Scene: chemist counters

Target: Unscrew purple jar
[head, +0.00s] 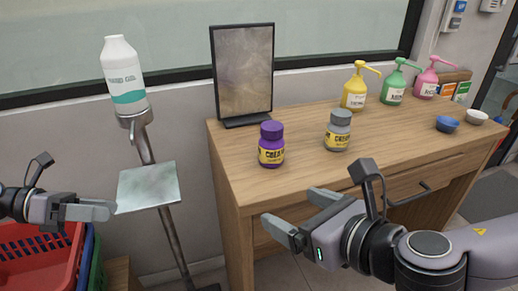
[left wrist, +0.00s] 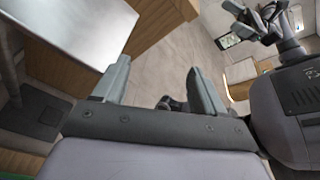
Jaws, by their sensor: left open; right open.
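The purple jar (head: 271,146) stands upright on the wooden counter (head: 300,185), near its left front corner. It has a purple lid and a yellow label, and the lid is on. My right gripper (head: 296,213) is open and empty, in front of the counter's front edge and below and to the right of the purple jar, apart from it. My left gripper (head: 98,210) is at the far left, beside the metal stand and well away from the jar. In the left wrist view my left gripper (left wrist: 160,85) is open with nothing between its fingers.
A grey jar (head: 338,131) stands right of the purple jar. A framed panel (head: 244,72) stands behind them. Yellow, green and pink pump bottles (head: 394,84) and two small bowls (head: 447,124) are farther right. A stand with a white bottle (head: 123,74) and metal plate (head: 148,187) is left.

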